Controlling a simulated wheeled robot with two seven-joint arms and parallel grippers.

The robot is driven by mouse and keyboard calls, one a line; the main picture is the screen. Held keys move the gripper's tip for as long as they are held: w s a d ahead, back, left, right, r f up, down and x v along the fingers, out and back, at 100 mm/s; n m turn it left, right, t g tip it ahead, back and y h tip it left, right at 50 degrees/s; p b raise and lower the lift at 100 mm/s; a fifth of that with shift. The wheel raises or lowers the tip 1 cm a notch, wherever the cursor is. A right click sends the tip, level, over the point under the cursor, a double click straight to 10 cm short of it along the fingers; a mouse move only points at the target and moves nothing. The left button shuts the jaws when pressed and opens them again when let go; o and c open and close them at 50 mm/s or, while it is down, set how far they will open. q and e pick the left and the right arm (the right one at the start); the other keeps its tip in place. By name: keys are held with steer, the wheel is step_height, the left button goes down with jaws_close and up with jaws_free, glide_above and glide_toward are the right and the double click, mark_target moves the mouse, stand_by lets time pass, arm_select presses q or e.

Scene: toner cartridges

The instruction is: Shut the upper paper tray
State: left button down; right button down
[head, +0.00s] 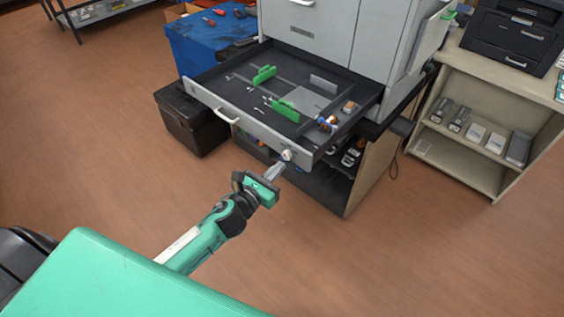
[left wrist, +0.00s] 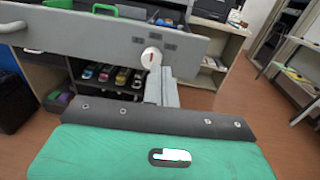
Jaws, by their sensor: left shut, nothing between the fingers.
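The upper paper tray (head: 245,126) is pulled out from the light grey printer (head: 335,30), with its dark inside and green paper guides (head: 286,109) in sight. Its grey front, with a handle (head: 226,116) toward the left and a round white knob (head: 288,155) toward the right, also shows in the left wrist view (left wrist: 100,36). My left gripper (head: 279,168) is shut and empty, its tips close to the front near the knob. In the left wrist view my fingers (left wrist: 160,88) point at the tray front just below the knob; I cannot tell whether they touch. My right gripper is not in view.
Small items, some orange and blue (head: 328,123), lie in the tray's right corner. Below it is an open shelf with coloured cartridges (left wrist: 112,75). A black bin (head: 190,118) and blue-covered table (head: 205,45) stand left. A beige shelf unit (head: 490,125) stands right. Front floor is clear.

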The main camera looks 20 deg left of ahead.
arm_select(q)
steer(key=shift+x, duration=1.3)
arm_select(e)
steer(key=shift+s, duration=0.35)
arm_select(q)
steer(key=shift+w, duration=0.1)
